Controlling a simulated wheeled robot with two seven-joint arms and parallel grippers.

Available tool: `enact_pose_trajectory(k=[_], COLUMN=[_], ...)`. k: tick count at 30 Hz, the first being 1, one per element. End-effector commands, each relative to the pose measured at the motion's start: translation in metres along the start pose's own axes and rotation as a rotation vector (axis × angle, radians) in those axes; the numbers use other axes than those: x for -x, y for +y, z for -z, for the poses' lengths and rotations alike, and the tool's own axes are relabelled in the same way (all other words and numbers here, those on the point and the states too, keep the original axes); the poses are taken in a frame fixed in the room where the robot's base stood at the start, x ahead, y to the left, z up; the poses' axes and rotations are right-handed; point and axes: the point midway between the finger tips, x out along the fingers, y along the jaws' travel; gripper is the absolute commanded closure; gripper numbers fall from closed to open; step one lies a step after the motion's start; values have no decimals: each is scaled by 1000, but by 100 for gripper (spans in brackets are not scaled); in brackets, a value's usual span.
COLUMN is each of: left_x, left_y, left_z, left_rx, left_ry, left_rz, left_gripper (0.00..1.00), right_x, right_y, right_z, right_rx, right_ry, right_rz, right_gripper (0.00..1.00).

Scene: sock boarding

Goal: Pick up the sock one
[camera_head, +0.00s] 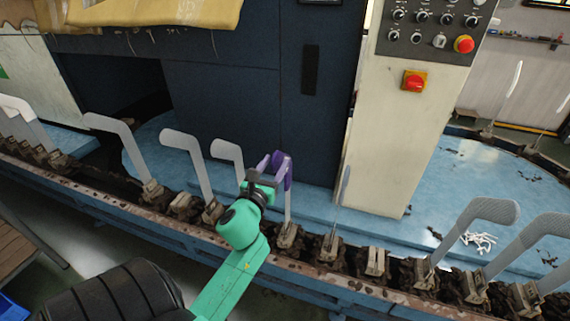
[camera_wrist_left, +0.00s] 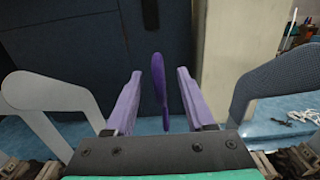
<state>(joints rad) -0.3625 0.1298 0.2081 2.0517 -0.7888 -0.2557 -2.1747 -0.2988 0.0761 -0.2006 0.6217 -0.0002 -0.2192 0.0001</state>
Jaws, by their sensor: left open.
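A purple sock (camera_head: 287,174) covers the upper part of an upright foot-shaped board in the row on the conveyor. It also shows in the left wrist view as a narrow dark purple shape (camera_wrist_left: 159,85), seen nearly edge-on. My left gripper (camera_head: 271,166) is at the height of this sock. In the wrist view its two light purple fingers (camera_wrist_left: 158,98) are open, one on each side of the sock, with a visible gap on both sides. Part of the board is hidden behind my gripper and wrist. My right gripper is not in view.
Pale bare boards (camera_head: 187,153) stand close to the left along the conveyor rail (camera_head: 110,203). Grey-covered boards (camera_head: 485,212) stand at the right.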

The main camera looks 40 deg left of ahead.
Motion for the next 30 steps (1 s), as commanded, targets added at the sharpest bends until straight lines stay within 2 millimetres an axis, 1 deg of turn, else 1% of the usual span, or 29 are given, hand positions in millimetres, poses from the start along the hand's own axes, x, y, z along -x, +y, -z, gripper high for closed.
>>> enact_pose_trajectory(k=[1, 3, 5, 7, 11, 12, 14, 15, 16, 26, 30], left_x=[-11, -23, -31, -34, -34, -33, -33, -33, -33, -33, -33], left_y=[1, 2, 1, 1, 1, 1, 1, 1, 1, 1, 1], left_z=[-6, -4, -2, 0, 1, 1, 1, 1, 1, 0, -9], left_rx=[4, 3, 2, 2, 1, 1, 1, 1, 1, 1, -2], left_ry=[-2, -1, -1, 0, 0, 0, 0, 0, 0, 0, -2], left_rz=[-3, -2, -2, 0, 0, 0, 0, 0, 0, 0, 1], left_gripper=[46, 46, 46, 46, 46, 50, 72, 88, 99, 100, 100], right_x=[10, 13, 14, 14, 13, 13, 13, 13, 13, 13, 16], right_y=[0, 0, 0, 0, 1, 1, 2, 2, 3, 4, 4], right_z=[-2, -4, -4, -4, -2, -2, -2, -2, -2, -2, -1], right_rx=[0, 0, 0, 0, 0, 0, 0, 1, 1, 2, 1], right_ry=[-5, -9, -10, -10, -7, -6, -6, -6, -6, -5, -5], right_rz=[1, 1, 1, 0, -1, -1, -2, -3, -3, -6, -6], right_gripper=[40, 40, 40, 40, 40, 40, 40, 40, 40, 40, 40])
